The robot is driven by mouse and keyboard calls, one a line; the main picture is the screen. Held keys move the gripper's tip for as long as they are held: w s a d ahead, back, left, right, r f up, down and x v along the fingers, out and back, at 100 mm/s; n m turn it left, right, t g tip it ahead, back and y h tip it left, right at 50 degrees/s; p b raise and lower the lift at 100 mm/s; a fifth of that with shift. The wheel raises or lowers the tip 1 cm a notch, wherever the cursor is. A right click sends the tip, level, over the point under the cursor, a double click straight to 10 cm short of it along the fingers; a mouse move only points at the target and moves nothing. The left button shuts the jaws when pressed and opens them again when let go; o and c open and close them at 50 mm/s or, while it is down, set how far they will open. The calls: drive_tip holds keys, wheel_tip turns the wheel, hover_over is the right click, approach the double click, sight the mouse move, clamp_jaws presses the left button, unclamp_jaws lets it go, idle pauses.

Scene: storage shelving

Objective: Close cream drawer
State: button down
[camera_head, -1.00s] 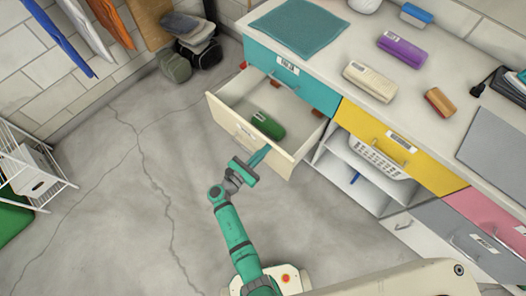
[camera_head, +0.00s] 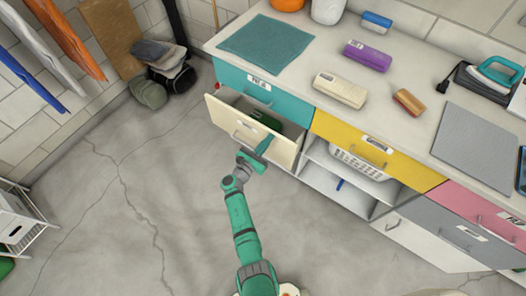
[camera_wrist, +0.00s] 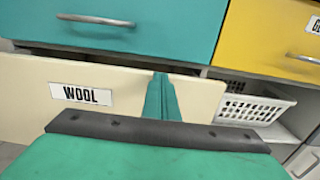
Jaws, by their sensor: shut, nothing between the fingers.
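The cream drawer (camera_head: 225,117) sticks out below the teal drawer in the head view, partly open. A dark green object (camera_head: 266,121) lies inside it. In the wrist view the cream front (camera_wrist: 25,92) carries a "WOOL" label and a dark gap shows above its top edge. My gripper (camera_head: 265,144) is shut and empty, with its fingers at the right part of the cream front. The fingers also show in the wrist view (camera_wrist: 161,98), up against the front, right of the label. Whether they press on it I cannot tell.
The teal drawer (camera_head: 230,80) above and the yellow drawer (camera_head: 340,134) to the right are shut. A white basket (camera_head: 350,163) stands on the open shelf. Bags (camera_head: 165,65) lie by the wall at the left. The floor (camera_head: 150,185) in front is clear.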

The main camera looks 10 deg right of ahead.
drive_tip(key=x, duration=0.6)
drive_tip(key=shift+f, duration=0.1)
idle(0.3)
